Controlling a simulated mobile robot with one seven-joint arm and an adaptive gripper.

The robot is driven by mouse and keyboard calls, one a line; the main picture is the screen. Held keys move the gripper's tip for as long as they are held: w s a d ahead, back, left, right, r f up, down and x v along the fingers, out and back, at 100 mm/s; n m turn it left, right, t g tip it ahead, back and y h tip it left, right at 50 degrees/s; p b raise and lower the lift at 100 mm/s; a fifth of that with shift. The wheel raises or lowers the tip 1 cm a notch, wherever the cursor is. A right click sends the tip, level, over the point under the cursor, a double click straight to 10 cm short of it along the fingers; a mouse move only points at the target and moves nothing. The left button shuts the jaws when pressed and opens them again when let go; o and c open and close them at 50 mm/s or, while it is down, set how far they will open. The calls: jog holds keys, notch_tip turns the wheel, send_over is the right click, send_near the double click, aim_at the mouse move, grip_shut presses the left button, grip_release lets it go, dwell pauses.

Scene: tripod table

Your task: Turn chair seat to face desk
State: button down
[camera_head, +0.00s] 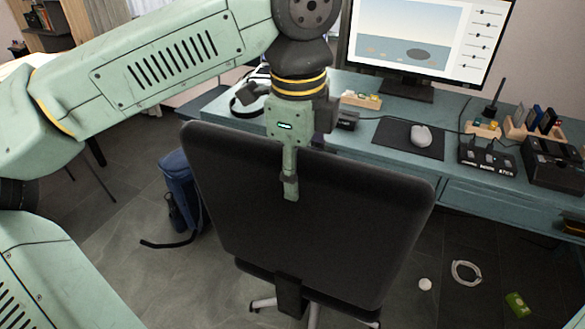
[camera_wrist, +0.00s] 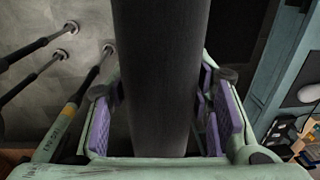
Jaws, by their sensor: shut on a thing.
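A black office chair (camera_head: 310,215) stands in front of the teal desk (camera_head: 385,150), its backrest turned toward me. Its seat is mostly hidden behind the backrest, and part of its metal base shows below. My gripper (camera_head: 290,190) is at the top edge of the backrest, left of its middle. In the wrist view the dark backrest edge (camera_wrist: 158,75) runs between the purple-padded fingers of my gripper (camera_wrist: 158,120), which are shut on it.
The desk holds a monitor (camera_head: 425,40), a mouse (camera_head: 421,135) on a dark mat, and a black box (camera_head: 555,165). A blue bag (camera_head: 180,180) stands on the floor left of the chair. A white ring (camera_head: 466,273) and a green item (camera_head: 517,304) lie at right.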

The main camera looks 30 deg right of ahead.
jog(key=c, duration=0.8)
grip_release()
jog(key=r, duration=1.2)
jog(key=shift+s+a, duration=0.3)
jog(key=shift+a, duration=0.1)
